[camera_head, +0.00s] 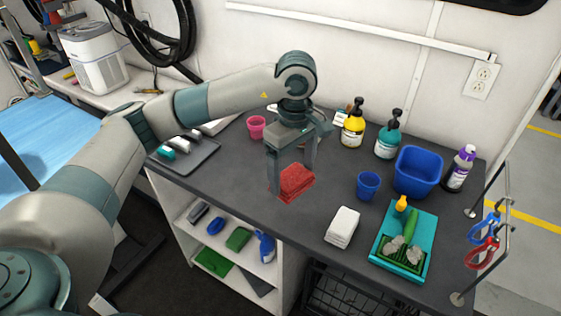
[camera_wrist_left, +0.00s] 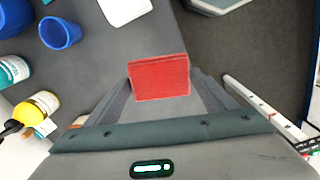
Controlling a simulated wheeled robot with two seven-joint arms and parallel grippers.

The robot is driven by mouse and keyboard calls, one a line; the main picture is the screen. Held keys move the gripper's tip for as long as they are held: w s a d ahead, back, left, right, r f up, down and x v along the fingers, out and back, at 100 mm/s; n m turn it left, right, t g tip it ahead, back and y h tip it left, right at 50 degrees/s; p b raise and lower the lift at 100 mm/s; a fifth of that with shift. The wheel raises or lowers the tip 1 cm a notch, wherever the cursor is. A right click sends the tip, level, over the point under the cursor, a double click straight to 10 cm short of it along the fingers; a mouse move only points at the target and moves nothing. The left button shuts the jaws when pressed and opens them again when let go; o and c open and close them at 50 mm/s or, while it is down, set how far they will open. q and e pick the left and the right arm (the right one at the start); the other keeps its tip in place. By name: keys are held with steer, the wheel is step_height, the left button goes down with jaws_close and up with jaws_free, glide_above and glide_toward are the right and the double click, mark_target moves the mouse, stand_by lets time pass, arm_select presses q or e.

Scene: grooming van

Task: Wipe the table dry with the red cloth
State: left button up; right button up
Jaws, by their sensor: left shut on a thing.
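The red cloth (camera_head: 296,182) is a folded pad at the middle of the dark grey table (camera_head: 260,205), near its front edge. My left gripper (camera_head: 289,180) points down and is shut on the cloth. The wrist view shows the cloth (camera_wrist_left: 159,77) between the two fingers of my left gripper (camera_wrist_left: 162,92). The cloth is at or just above the table top; I cannot tell if it touches. No water shows clearly on the table. My right gripper is in neither view.
A folded white cloth (camera_head: 342,227), a teal tray (camera_head: 425,232) with a green brush, a blue cup (camera_head: 368,185) and a blue bin (camera_head: 417,171) stand to the right. A pink cup (camera_head: 256,127), a yellow bottle (camera_head: 353,130) and a teal bottle (camera_head: 388,141) stand behind. The left front is clear.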

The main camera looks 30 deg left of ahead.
arm_select(q)
steer(key=s+d+f+m, duration=0.1)
steer(key=s+d+m, duration=0.3)
steer(key=d+m, duration=0.3)
steer(key=s+d+f+m, duration=0.2)
steer(key=s+d+m, duration=0.3)
steer(key=d+m, duration=0.2)
steer(key=shift+s+d+f, duration=0.2)
steer(key=shift+s+d, duration=0.1)
steer(key=shift+d, duration=0.2)
steer(key=shift+a, duration=0.1)
